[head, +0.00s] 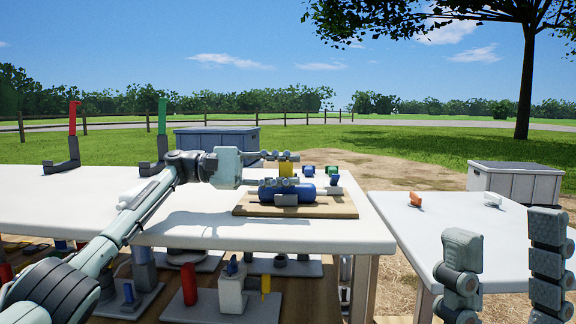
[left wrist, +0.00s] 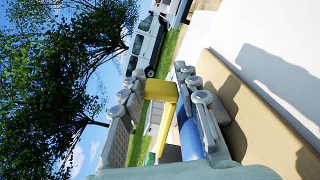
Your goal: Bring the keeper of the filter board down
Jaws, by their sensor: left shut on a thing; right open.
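The filter board (head: 345,211) is a wooden board on the white table, with a blue cylinder (head: 318,194) lying on it and a grey block in front. The yellow keeper (head: 287,169) stands up above the cylinder. My left gripper (head: 287,168) reaches in from the left and is shut on the keeper, one finger above and one below it in the picture. In the left wrist view the yellow keeper (left wrist: 160,90) lies between the fingers, with the blue cylinder (left wrist: 190,138) beside it. My right gripper (head: 505,262) is open and empty at the lower right.
Small blue and green parts (head: 309,170) stand behind the board. Red (head: 72,120) and green (head: 162,118) uprights stand at the back left. The right table (head: 440,225) holds small orange and white pieces. A low shelf with several fixtures shows below.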

